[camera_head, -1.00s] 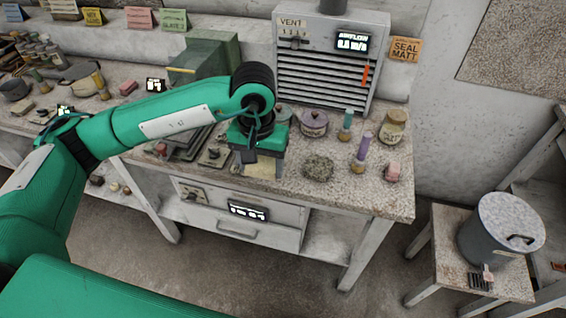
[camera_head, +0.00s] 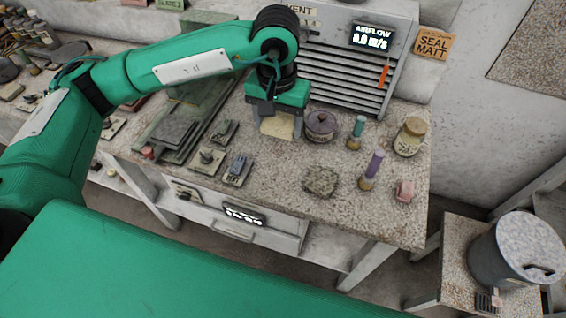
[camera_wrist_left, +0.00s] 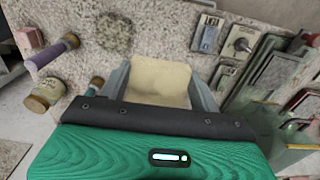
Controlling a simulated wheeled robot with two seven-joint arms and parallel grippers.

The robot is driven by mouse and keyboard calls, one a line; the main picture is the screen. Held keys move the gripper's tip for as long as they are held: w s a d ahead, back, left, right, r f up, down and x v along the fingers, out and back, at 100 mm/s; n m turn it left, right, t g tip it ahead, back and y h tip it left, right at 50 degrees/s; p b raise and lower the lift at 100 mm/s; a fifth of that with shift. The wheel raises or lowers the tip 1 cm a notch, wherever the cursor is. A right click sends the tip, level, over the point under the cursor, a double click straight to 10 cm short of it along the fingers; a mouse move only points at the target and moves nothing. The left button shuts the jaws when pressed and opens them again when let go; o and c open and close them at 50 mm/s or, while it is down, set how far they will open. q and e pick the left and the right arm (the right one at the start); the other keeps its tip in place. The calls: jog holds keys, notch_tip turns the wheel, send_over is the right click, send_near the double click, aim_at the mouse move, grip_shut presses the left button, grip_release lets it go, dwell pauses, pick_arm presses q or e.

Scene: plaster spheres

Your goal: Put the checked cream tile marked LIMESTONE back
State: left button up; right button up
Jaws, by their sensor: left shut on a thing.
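A cream tile (camera_head: 277,126) is between the fingers of my left gripper (camera_head: 276,122), near the back of the speckled worktop (camera_head: 300,185). The left gripper is shut on it. In the left wrist view the cream tile (camera_wrist_left: 160,80) fills the space between the two grey fingers (camera_wrist_left: 160,85). Its face looks plain there; I cannot make out checks or the LIMESTONE marking. I cannot tell whether it touches the worktop. My right gripper is not in view.
Right of the gripper stand a lidded purple pot (camera_head: 321,127), a purple-handled tool (camera_head: 372,168), a jar (camera_head: 409,138) and a grey lump (camera_head: 320,181). Switch plates (camera_head: 207,159) lie to its left. The vented cabinet (camera_head: 340,70) stands behind. Bare worktop lies in front of the gripper.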

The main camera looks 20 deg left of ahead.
pick_arm(q)
notch_tip(320, 180, down, 7)
jog(key=s+p, duration=0.1)
jog(key=p, duration=0.1)
send_over(278, 180)
notch_tip(278, 180, down, 7)
jog(key=shift+r+p, duration=0.1)
jog(key=shift+p, duration=0.35)
jog(key=shift+w+f, duration=0.1)
jog(key=shift+f, duration=0.2)
notch_tip(278, 180, down, 4)
jog(key=shift+r+p, duration=0.25)
jog(key=shift+p, duration=0.3)
jog(key=shift+f, duration=0.15)
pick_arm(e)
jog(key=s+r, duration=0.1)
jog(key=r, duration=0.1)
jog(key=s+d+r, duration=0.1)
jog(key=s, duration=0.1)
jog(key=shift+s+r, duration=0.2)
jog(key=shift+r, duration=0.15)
